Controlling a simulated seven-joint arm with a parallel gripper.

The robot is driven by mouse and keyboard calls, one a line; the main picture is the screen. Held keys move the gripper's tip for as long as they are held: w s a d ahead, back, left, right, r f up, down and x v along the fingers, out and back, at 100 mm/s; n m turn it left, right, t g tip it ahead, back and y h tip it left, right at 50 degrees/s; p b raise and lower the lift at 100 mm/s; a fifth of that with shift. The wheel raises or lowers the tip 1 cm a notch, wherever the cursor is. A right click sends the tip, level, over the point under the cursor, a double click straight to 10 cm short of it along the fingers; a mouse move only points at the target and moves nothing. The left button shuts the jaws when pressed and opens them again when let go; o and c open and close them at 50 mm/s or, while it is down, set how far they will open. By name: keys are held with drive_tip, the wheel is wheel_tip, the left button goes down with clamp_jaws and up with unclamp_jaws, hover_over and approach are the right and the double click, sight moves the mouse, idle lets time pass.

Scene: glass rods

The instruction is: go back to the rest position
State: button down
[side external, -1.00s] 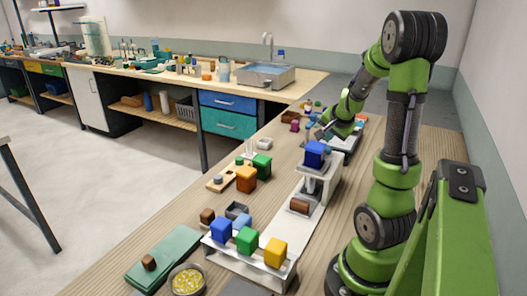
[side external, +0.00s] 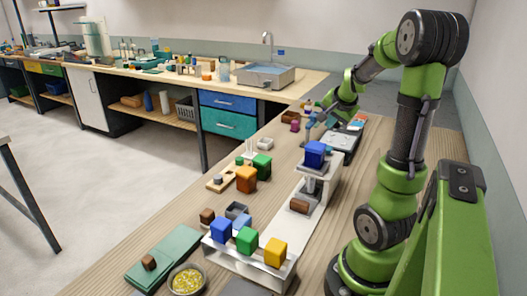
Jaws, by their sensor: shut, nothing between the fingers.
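My gripper (side external: 312,122) is at the far part of the wooden bench, small in the view, with its fingers pointing down. It looks shut and empty. It is beyond the blue block (side external: 315,152) on the white stand and close to small coloured items at the back. Whether my fingertips touch anything below is too small to tell.
A white rack (side external: 255,268) holds blue, green and yellow blocks in front. A side counter with a sink (side external: 266,77) stands behind.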

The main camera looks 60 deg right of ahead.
idle(0.4)
drive_tip(key=w+a+r+n+t+y, duration=0.1)
drive_tip(key=w+a+r+n+y, duration=0.2)
drive_tip(key=a, duration=0.6)
drive_tip(key=w+a+r+n+t+y, duration=0.1)
drive_tip(key=w+a+n+t, duration=0.15)
drive_tip(key=w+a, duration=0.4)
drive_tip(key=s+a+n+y, duration=0.2)
drive_tip(key=a+n, duration=0.3)
drive_tip(key=a, duration=0.7)
drive_tip(key=s+a+n+y, duration=0.2)
drive_tip(key=s+a+n, duration=0.3)
drive_tip(key=a, duration=0.7)
drive_tip(key=shift+r+g, duration=0.25)
drive_tip(key=shift+g, duration=0.1)
drive_tip(key=c, duration=1.8)
unclamp_jaws()
drive_tip(key=shift+d, duration=0.1)
drive_tip(key=shift+c, duration=0.2)
